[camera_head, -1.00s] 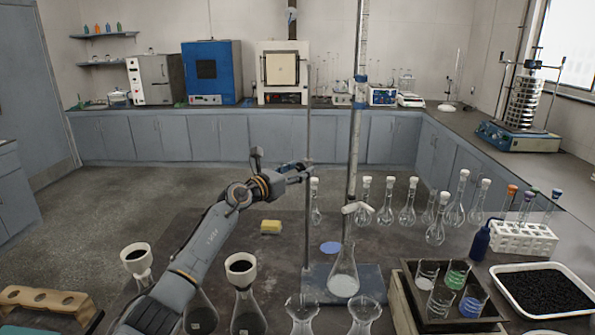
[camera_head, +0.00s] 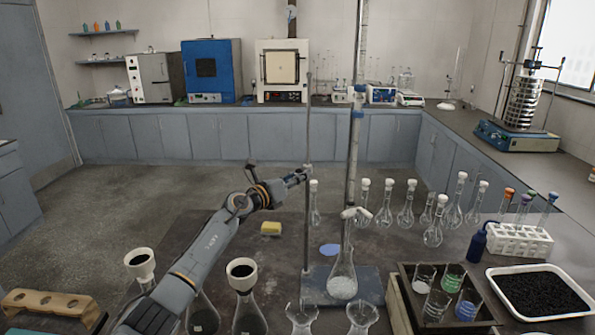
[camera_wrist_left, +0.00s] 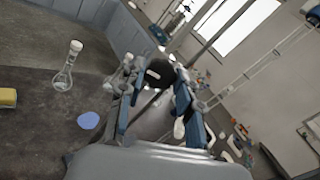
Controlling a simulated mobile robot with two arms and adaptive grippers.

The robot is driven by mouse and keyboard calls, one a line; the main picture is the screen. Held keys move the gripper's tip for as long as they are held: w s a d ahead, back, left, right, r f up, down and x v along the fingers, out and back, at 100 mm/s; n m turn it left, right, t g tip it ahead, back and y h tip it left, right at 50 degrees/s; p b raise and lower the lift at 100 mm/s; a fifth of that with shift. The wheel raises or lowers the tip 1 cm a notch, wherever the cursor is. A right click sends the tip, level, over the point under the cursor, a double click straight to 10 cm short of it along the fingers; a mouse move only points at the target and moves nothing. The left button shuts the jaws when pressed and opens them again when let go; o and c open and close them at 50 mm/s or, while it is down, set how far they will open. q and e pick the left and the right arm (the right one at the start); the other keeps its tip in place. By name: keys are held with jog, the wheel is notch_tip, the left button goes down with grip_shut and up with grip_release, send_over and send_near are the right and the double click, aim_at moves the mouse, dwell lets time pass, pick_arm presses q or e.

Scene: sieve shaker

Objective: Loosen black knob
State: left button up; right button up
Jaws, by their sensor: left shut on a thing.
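A round black knob (camera_wrist_left: 160,73) shows in the left wrist view between the fingertips of my left gripper (camera_wrist_left: 154,82). The gripper is shut on it. In the head view my left gripper (camera_head: 297,176) is at the thin upright rod of the burette stand (camera_head: 307,130), and the knob is too small or hidden to make out there. The clear burette (camera_head: 352,150) stands just right of the rod, with a flask (camera_head: 342,277) below its white tap. My right gripper is not in view.
Several stoppered flasks (camera_head: 406,212) stand right of the burette. A yellow sponge (camera_head: 271,229) lies on the table below my left gripper. Flasks with funnels (camera_head: 242,268) stand in front. The sieve shaker (camera_head: 520,110) is on the far right bench.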

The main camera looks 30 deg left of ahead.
pick_arm(q)
jog(key=shift+n+p, duration=2)
jog(key=shift+n, duration=1.3)
jog(key=o, duration=1.1)
jog(key=shift+o, duration=0.2)
jog(key=v, duration=1.2)
jog(key=shift+f, duration=0.1)
